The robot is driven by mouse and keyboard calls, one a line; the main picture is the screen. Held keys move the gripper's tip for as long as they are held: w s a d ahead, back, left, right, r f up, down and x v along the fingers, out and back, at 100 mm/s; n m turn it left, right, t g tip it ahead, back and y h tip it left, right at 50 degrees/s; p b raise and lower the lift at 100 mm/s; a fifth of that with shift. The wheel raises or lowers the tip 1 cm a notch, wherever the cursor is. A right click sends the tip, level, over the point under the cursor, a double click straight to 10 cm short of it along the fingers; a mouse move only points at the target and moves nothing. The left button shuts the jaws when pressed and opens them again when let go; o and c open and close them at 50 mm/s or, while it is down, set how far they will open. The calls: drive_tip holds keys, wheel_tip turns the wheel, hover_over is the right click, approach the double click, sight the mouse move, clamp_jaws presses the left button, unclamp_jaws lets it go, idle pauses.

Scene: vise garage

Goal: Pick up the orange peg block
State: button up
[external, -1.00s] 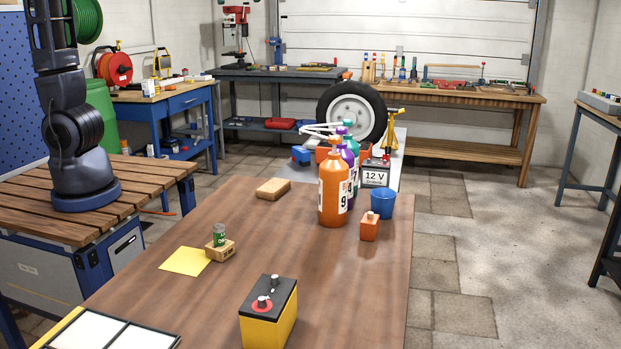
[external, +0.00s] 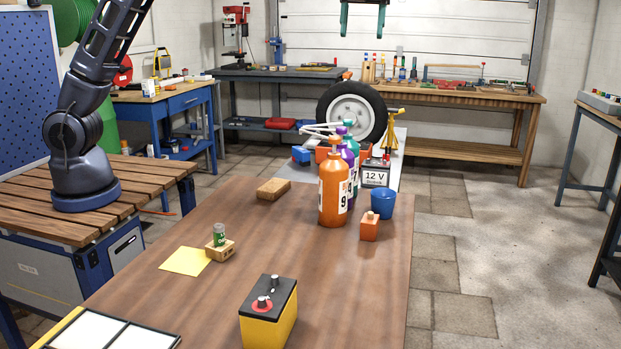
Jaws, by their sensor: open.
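The orange peg block (external: 369,228) is a small upright orange block with a pale peg on top. It stands on the brown table (external: 220,285) toward the right edge, just in front of the blue cup and to the right of the orange bottle. My gripper (external: 363,30) shows at the top of the external view as two dark green fingers pointing down, spread apart with nothing between them. It is high above the table, well above the peg block in the picture. The upper part of my gripper is cut off by the frame.
An orange pump bottle (external: 334,190) stands close left of the block, with purple and green bottles behind it. A blue cup (external: 383,203) is right behind. The table's middle is clear.

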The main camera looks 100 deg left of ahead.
drive_tip(key=w+a+f+m, duration=0.1)
drive_tip(key=w+a+f, duration=0.2)
drive_tip(key=w, duration=0.1)
approach(370, 224)
drive_tip(key=a, duration=0.4)
drive_tip(key=shift+h, duration=0.4)
drive_tip(key=x, duration=0.4)
drive_tip(key=s+x, duration=0.1)
drive_tip(key=x, duration=0.1)
drive_tip(key=shift+f, duration=0.45)
drive_tip(key=shift+w+x, duration=0.2)
drive_tip(key=shift+x, duration=1.1)
drive_tip(key=shift+w+x, duration=0.15)
drive_tip(key=shift+x, duration=1.1)
drive_tip(key=shift+c, duration=0.4)
drive_tip(key=shift+r, duration=0.1)
drive_tip(key=c, duration=1)
